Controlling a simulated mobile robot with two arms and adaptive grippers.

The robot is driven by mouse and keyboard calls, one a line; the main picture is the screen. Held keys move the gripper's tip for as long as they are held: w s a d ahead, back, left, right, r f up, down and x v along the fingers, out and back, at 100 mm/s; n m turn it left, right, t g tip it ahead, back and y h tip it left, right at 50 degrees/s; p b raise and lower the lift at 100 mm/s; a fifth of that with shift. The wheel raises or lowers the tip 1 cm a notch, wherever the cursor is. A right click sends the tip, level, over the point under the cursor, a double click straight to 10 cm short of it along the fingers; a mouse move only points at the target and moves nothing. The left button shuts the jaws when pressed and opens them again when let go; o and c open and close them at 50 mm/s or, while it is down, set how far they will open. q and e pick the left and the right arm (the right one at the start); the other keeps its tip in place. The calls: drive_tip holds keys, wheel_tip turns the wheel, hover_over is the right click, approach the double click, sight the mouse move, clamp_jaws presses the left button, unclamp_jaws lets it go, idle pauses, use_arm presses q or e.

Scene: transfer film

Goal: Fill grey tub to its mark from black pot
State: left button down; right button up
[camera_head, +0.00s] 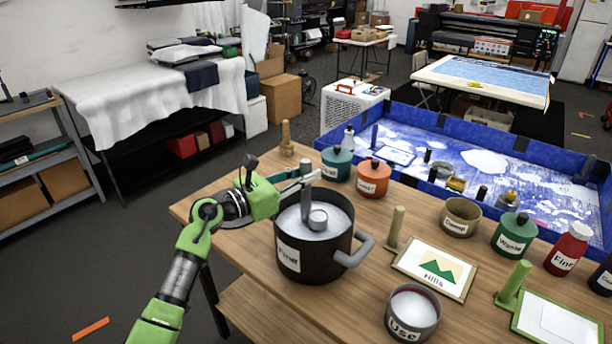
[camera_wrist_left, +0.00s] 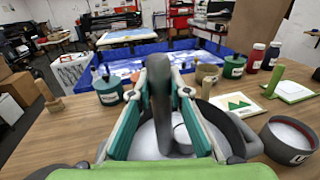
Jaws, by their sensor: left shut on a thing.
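The black pot (camera_head: 290,262) stands on the wooden table with white material inside and a grey side handle facing right. My left gripper (camera_head: 303,181) is above the pot, shut on the upright handle of a grey ladle (camera_head: 317,219). The ladle's bowl is inside the pot, at the white surface; how full it is I cannot tell. In the left wrist view the ladle handle (camera_wrist_left: 160,100) stands between the teal fingers. The grey tub (camera_head: 400,323), labelled "Use", stands right of the pot near the front edge. It holds white material, with a reddish line inside its rim.
A tan tin (camera_head: 461,217), green pot (camera_head: 514,235) and red bottle (camera_head: 568,249) stand farther right.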

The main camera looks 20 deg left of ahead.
use_arm(q)
drive_tip(key=shift+r+p, duration=3.4)
drive_tip(key=shift+r, duration=1.25)
drive_tip(key=shift+f, duration=0.1)
